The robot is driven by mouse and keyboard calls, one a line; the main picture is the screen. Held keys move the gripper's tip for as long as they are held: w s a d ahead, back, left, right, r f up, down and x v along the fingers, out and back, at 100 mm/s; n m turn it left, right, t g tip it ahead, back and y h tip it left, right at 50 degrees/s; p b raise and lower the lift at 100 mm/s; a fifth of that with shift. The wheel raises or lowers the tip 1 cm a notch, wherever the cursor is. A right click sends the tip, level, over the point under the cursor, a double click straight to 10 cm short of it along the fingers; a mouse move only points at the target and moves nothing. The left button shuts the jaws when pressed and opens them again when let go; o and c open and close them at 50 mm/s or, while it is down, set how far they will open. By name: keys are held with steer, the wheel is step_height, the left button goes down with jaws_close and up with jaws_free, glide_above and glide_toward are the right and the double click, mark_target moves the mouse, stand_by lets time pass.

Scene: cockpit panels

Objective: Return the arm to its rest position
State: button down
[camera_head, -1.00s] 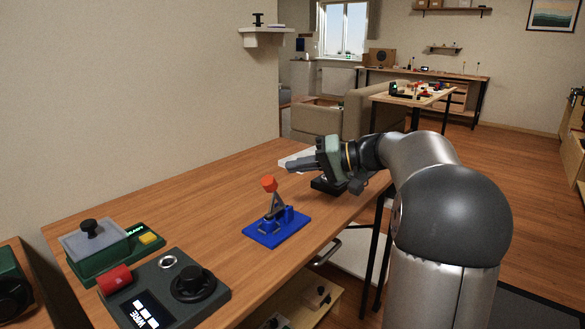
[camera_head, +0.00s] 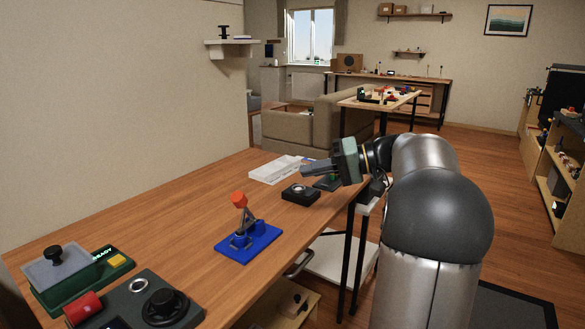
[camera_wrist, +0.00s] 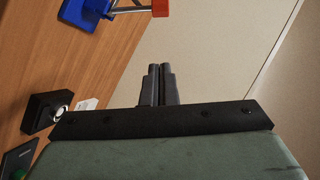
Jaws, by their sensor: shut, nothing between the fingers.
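My gripper (camera_head: 309,170) is at the end of my arm, over the right edge of the wooden table (camera_head: 165,210), pointing left in the head view. In the wrist view its two fingers (camera_wrist: 158,84) are together with nothing between them. It touches nothing that I can see. Below and left of it, a small black box with a round silver button (camera_head: 300,193) sits on the table; it also shows in the wrist view (camera_wrist: 47,112). A blue-based lever with an orange-red knob (camera_head: 247,243) stands nearer the camera.
A green panel with a grey cover (camera_head: 70,275) and a dark panel with a black knob (camera_head: 150,305) lie at the table's near left. A white flat object (camera_head: 275,169) lies near the far end. The table's middle is mostly clear. A wall runs along the left.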

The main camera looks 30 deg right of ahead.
steer(key=s+a+g+h+p, duration=0.2)
steer(key=s+a+g+p, duration=0.15)
steer(key=a+p, duration=0.45)
steer(key=s+a+g+h+p, duration=0.25)
steer(key=s+a+p, duration=0.2)
steer(key=a, duration=0.65)
steer(key=s+a+f+n+g+h+p, duration=0.1)
steer(key=s+a+h+p, duration=0.1)
steer(key=s+p, duration=0.3)
steer(key=s+a+f+n+g+h+p, duration=0.1)
steer(key=s+h+p, duration=0.4)
steer(key=s, duration=0.6)
steer(key=shift+s+a+f+g, duration=0.25)
steer(key=shift+a+f, duration=0.25)
steer(key=shift+a, duration=0.25)
steer(key=shift+w, duration=0.1)
